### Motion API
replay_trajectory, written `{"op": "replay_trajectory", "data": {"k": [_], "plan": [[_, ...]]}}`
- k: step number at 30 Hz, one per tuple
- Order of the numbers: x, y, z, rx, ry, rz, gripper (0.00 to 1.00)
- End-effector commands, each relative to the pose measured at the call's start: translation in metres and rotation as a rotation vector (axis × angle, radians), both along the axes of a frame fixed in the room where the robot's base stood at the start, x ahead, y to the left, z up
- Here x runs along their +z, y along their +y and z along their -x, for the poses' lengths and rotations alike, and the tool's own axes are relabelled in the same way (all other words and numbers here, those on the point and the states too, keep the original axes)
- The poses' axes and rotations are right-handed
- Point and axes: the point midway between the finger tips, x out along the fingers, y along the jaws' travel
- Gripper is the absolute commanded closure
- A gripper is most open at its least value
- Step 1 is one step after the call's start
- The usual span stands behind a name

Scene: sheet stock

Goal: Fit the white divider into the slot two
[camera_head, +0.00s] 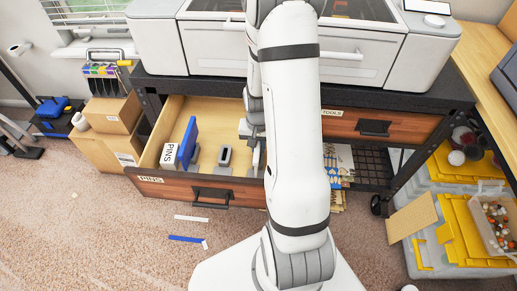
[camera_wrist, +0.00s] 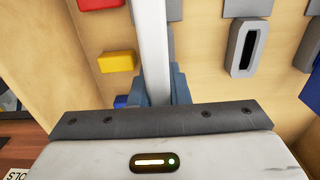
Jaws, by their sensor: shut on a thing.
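My gripper (camera_wrist: 158,88) is shut on the white divider (camera_wrist: 151,40), which stands between its blue-grey fingers in the wrist view. The divider's far end runs out of the top of that view, so I cannot tell what it touches. A grey block with a dark, empty slot (camera_wrist: 246,47) is on the drawer floor, right of the divider; it also shows in the head view (camera_head: 225,157). Another grey block is cut off at the wrist view's right edge. No number shows on the blocks. In the head view my arm hides most of my gripper.
Red (camera_wrist: 99,4) and yellow (camera_wrist: 117,62) blocks lie left of my gripper. White and blue strips (camera_head: 186,239) lie on the carpet.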

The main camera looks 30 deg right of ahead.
Motion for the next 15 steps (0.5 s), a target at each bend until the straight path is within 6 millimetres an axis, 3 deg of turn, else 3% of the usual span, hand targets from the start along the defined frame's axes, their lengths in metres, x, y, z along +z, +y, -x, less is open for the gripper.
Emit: {"op": "replay_trajectory", "data": {"k": [15], "plan": [[0.019,0.000,0.000,0.000,-0.001,0.001,1.00]]}}
